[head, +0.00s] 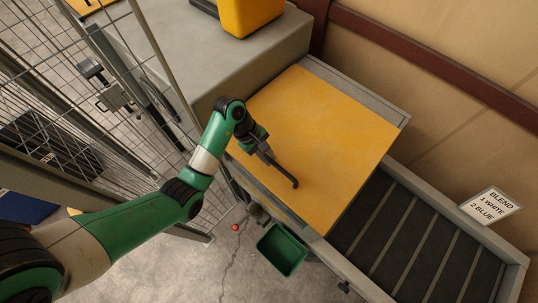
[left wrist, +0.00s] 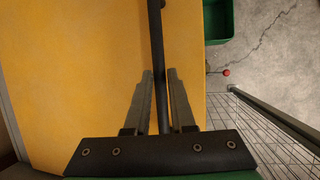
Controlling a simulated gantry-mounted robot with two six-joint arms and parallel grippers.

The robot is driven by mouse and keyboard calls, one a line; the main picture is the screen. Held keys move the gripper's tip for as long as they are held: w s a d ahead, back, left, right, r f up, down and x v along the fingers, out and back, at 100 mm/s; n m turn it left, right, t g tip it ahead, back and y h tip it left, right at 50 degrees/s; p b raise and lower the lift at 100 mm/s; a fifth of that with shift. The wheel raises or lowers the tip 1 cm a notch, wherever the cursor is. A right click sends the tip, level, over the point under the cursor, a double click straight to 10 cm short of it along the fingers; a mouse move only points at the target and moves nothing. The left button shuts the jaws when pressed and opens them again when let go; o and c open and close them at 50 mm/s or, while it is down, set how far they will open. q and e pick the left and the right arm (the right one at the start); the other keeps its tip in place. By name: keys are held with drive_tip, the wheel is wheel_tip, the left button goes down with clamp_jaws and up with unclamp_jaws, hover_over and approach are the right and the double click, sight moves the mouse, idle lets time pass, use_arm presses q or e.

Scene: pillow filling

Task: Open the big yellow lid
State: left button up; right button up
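The big yellow lid (head: 325,135) lies flat and closed on a grey bin beside the conveyor. It fills the left half of the left wrist view (left wrist: 70,80). A thin dark bar, which looks like the lid's handle (head: 285,173), crosses over it. My left gripper (head: 267,152) is low above the lid's left part. In the left wrist view its two grey fingers lie on either side of the dark bar (left wrist: 158,45). Whether both fingers press on the bar is not clear. My right gripper is not in view.
A wire fence (head: 90,120) stands left. A yellow container (head: 248,15) is behind.

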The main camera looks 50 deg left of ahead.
use_arm(q)
clamp_jaws()
idle(1.1)
